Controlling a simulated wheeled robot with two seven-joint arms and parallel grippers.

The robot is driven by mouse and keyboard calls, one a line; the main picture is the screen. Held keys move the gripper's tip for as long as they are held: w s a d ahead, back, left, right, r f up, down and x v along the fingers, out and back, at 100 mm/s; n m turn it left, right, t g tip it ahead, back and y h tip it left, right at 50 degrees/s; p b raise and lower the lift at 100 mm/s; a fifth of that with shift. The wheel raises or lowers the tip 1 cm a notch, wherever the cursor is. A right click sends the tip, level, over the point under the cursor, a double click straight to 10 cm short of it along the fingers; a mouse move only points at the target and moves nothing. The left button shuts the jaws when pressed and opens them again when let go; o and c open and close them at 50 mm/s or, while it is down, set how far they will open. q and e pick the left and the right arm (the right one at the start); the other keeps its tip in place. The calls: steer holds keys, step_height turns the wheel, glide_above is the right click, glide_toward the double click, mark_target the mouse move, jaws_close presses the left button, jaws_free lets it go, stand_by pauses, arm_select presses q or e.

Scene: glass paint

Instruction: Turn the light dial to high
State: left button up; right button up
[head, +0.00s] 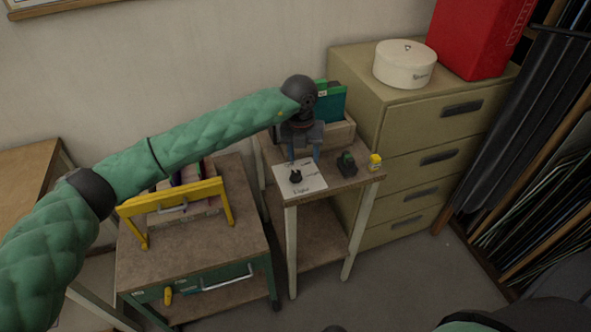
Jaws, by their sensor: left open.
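The light dial (296,178) is a small black knob on a white card (312,184) with dark lettering. The card lies on the small wooden side table, near its front left corner. I cannot read clearly which mark the knob points at. My left gripper (304,158) is open, pointing down just behind and above the dial. Its fingers look apart from the knob, with nothing seen between them. My right gripper is out of view; only a bit of green sleeve shows at the bottom right.
A small dark green and black object (346,163) and a yellow item (375,161) stand right of the card. A wooden box (342,132) with green folders is behind. A yellow-handled carrier (176,197) sits on the cart at left. A drawer cabinet (425,140) stands at right.

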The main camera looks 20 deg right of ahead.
mark_target(296, 173)
arm_select(q)
steer(key=shift+w+a+r+y, duration=0.2)
steer(key=shift+w+a+y, duration=0.2)
steer(key=shift+w+a, duration=0.35)
steer(key=shift+f+t, duration=0.15)
steer(key=shift+t, duration=0.15)
steer(key=shift+f+p, duration=0.3)
steer(key=shift+p, duration=0.05)
step_height(296, 173, down, 5)
steer(key=shift+a+f+p, duration=0.1)
steer(key=shift+p, duration=0.95)
steer(key=shift+f, duration=0.85)
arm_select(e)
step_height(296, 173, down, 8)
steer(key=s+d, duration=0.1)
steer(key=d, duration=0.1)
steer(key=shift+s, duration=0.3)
arm_select(q)
steer(key=c, duration=1)
steer(key=shift+o, duration=0.2)
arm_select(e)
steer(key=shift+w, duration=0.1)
